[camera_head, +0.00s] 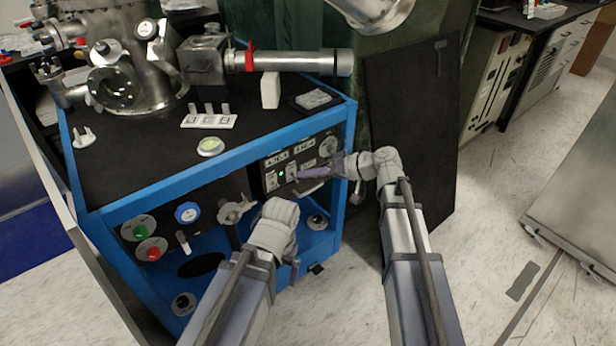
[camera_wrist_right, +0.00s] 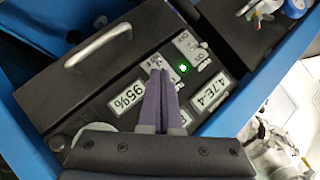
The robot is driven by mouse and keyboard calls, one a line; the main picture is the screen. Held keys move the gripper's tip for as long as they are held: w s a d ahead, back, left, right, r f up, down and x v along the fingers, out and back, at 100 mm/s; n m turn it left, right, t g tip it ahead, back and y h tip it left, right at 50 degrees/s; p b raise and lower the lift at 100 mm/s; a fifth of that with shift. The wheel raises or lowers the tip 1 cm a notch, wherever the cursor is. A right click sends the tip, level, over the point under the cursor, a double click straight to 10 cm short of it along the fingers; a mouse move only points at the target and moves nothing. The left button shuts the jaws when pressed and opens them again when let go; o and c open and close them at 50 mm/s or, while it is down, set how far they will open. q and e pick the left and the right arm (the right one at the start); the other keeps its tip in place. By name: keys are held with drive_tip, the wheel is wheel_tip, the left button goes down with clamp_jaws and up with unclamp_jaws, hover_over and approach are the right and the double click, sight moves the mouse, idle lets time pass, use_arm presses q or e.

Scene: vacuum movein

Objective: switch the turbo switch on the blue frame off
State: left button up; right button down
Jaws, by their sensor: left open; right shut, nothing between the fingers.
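The blue frame (camera_head: 205,180) carries a black control box (camera_head: 262,172) on its front right. Two small switches sit on the box, a left one (camera_head: 271,181) and a right one beside it. A green light (camera_head: 281,173) glows between them, and also in the right wrist view (camera_wrist_right: 182,68). I cannot read which is the turbo switch. My right gripper (camera_head: 303,173) is shut and empty, its purple fingertips (camera_wrist_right: 160,74) over or against the switch plate near the light; contact is unclear. My left gripper (camera_head: 273,224) is low before the frame, its fingers mostly hidden.
A silver handle (camera_wrist_right: 104,44) sticks out of the box. Two lit displays, 95% (camera_wrist_right: 128,96) and 4.7E-4 (camera_wrist_right: 210,95), flank the fingers. A blue knob (camera_head: 187,212) and a red button (camera_head: 152,254) are on the left panel. A black board (camera_head: 420,130) leans at right.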

use_arm(q)
drive_tip(key=shift+r, duration=0.1)
use_arm(e)
drive_tip(key=shift+r, duration=0.1)
use_arm(q)
drive_tip(key=shift+r+p, duration=0.75)
use_arm(e)
drive_tip(key=shift+r, duration=0.7)
drive_tip(key=shift+d, duration=0.1)
